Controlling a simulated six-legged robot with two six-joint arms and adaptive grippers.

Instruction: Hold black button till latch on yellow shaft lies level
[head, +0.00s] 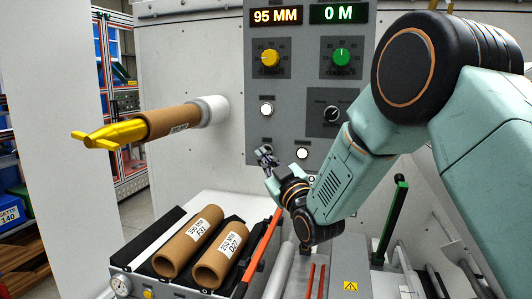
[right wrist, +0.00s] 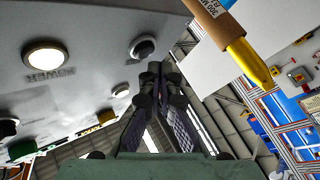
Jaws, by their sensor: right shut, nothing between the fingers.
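The yellow shaft (head: 127,131) sticks out to the left through a brown cardboard tube (head: 172,120). At its end a yellow latch (head: 102,143) lies crosswise, looking near flat with a slight slant; I cannot tell if it is exactly level. The shaft's end also shows in the right wrist view (right wrist: 252,65). My right gripper (head: 264,153) is shut and empty, close to the panel's lower left. The black button (right wrist: 142,46) in its pale ring is just beside the fingertips in the right wrist view; I cannot tell whether they touch. My left gripper is not in view.
The grey panel (head: 290,80) carries a yellow knob (head: 269,58), a green knob (head: 341,57), a black selector (head: 333,113) and white buttons (head: 302,153). Its displays read 95 MM and 0 M. Below, a black tray (head: 180,288) holds two brown tubes (head: 188,242).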

